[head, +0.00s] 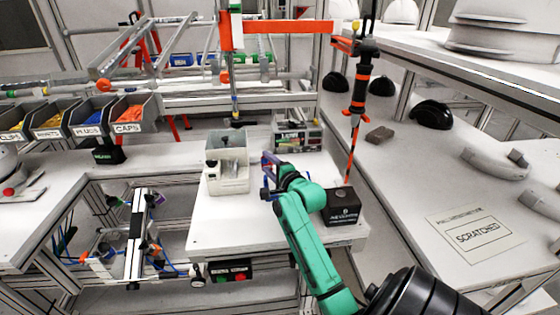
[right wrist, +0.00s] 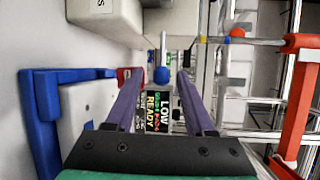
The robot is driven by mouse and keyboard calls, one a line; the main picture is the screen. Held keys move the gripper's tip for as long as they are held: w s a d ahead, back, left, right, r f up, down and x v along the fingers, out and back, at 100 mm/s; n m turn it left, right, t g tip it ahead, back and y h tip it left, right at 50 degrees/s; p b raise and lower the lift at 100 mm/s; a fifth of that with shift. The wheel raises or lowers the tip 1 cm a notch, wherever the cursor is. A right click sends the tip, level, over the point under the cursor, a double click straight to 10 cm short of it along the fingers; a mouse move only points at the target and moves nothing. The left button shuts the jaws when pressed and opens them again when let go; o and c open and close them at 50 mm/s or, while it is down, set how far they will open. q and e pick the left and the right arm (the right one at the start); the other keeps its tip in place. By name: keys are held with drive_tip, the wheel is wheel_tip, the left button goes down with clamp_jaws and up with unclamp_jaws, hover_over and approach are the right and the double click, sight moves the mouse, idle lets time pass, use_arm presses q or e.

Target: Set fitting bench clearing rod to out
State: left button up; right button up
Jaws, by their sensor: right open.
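In the right wrist view a round blue knob (right wrist: 161,75) shows beyond the gap between my right fingertips, apart from them. It may be the end of the clearing rod; I cannot tell for sure, and no rod shaft shows clearly. My right gripper (right wrist: 157,78) is open, with nothing between its purple fingers. In the head view my right gripper (head: 271,162) is over the middle bench (head: 215,222), between the white machine (head: 228,178) and the black box (head: 342,208). A display unit (head: 298,138) is behind it; a lit panel (right wrist: 158,106) reads LOW and READY in the wrist view.
A blue frame (right wrist: 40,115) stands close beside my right gripper in the wrist view. An orange and black upright tool (head: 357,95) is above the black box. Part bins (head: 128,114) stand at left. The right table (head: 395,165) holds dark shells and a SCRATCHED sign (head: 477,234).

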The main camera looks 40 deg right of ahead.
drive_tip(key=b+v, duration=0.2)
drive_tip(key=v, duration=1.1)
